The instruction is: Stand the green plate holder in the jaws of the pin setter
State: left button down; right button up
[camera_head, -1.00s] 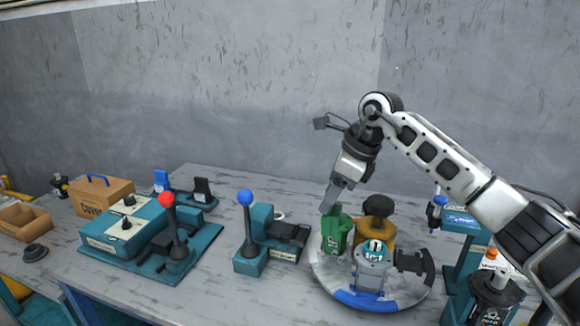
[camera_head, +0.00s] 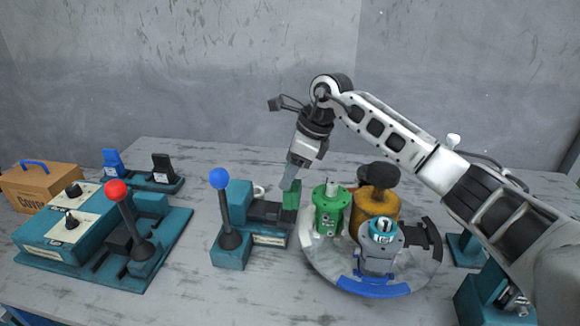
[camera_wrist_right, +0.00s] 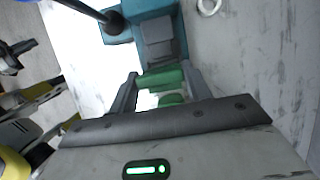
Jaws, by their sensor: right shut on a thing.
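The green plate holder (camera_head: 291,196) is held in my right gripper (camera_head: 289,186), whose fingers point down. In the right wrist view, the green plate holder (camera_wrist_right: 163,80) sits between the two fingers of my gripper (camera_wrist_right: 160,92). It is just right of the black jaw part (camera_head: 270,211) of the teal fixture with the blue-ball lever, which I take to be the pin setter (camera_head: 238,205). In the wrist view the pin setter (camera_wrist_right: 147,10) lies straight ahead of it. I cannot tell whether the holder touches the jaws. My left gripper is out of view.
A round turntable (camera_head: 345,272) stands close on the right, with a green cylinder (camera_head: 326,210), an orange part (camera_head: 375,210) and a blue-topped grey part (camera_head: 380,250). A teal station with a red-ball lever (camera_head: 117,191) is to the left. A white ring (camera_head: 259,191) lies behind the pin setter.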

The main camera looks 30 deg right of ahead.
jog(key=shift+f+b, duration=1.1)
jog(key=shift+f, duration=0.7)
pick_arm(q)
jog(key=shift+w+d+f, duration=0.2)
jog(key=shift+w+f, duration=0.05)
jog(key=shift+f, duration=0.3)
pick_arm(e)
jog(key=shift+w+f, duration=0.1)
jog(key=shift+f, duration=0.25)
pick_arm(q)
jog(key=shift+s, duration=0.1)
pick_arm(e)
jog(key=o, duration=1.4)
jog(key=shift+o, duration=0.2)
jog(key=shift+r, duration=0.15)
jog(key=shift+r+p, duration=2.3)
jog(key=shift+r, duration=1.15)
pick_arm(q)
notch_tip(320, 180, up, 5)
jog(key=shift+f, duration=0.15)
pick_arm(e)
jog(key=shift+f, duration=0.1)
